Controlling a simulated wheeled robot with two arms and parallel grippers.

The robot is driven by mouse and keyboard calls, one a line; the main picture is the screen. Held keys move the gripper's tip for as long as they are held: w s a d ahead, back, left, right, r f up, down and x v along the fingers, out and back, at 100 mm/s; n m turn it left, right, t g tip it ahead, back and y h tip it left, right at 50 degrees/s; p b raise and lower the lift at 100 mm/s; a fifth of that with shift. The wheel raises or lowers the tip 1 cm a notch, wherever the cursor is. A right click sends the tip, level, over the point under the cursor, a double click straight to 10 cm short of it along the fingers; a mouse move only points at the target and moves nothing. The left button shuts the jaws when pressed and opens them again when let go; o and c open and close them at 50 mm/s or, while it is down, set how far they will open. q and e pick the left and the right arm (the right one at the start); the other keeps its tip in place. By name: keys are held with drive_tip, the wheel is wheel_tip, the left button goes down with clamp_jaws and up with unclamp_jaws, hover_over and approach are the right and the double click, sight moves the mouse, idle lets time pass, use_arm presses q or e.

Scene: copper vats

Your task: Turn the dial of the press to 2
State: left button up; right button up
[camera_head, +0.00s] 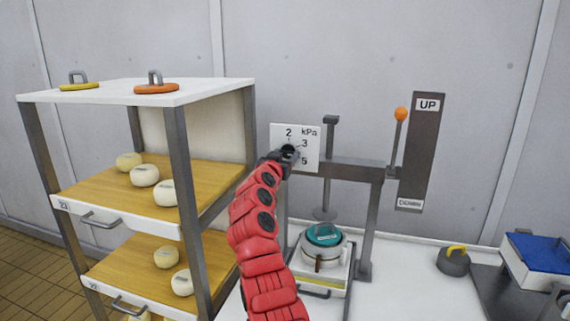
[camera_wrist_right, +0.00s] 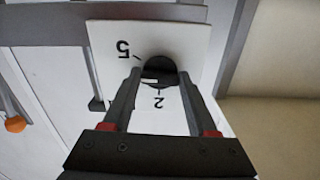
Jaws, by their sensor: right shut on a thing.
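The press (camera_head: 340,170) stands on the white table against the wall. My right gripper (camera_head: 286,157) is in front of the plate and covers most of the dial. In the right wrist view the plate (camera_wrist_right: 185,38) is upside down, and my right gripper (camera_wrist_right: 160,80) is shut on the round black dial (camera_wrist_right: 158,70). A pale mark on the dial lies between the 5 and the 2. My left gripper is out of view.
A shelf rack (camera_head: 140,98) with cheeses on wooden boards stands close on the left. Right of the dial are the UP/DOWN lever (camera_head: 401,114) and its dark panel (camera_head: 421,150). A teal-lidded mould (camera_head: 323,235) sits under the press plunger.

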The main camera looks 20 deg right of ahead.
drive_tip(key=shift+f+n+b, duration=0.1)
drive_tip(key=shift+n+b, duration=0.25)
drive_tip(key=shift+n, duration=0.55)
drive_tip(key=n, duration=0.2)
drive_tip(key=shift+n+b, duration=0.3)
drive_tip(key=shift+n, duration=0.1)
drive_tip(key=n, duration=0.4)
drive_tip(key=shift+n, duration=0.3)
drive_tip(key=n, duration=0.1)
drive_tip(key=n+p, duration=0.1)
drive_tip(key=n, duration=0.2)
drive_tip(key=shift+r+n+p, duration=0.25)
drive_tip(key=shift+n+p, duration=0.05)
drive_tip(key=shift+p, duration=0.05)
drive_tip(key=shift+n+p, duration=0.7)
drive_tip(key=shift+n, duration=0.5)
drive_tip(key=shift+f+n+p, duration=0.15)
drive_tip(key=shift+n+p, duration=0.55)
drive_tip(key=shift+n, duration=0.4)
drive_tip(key=o, duration=1.4)
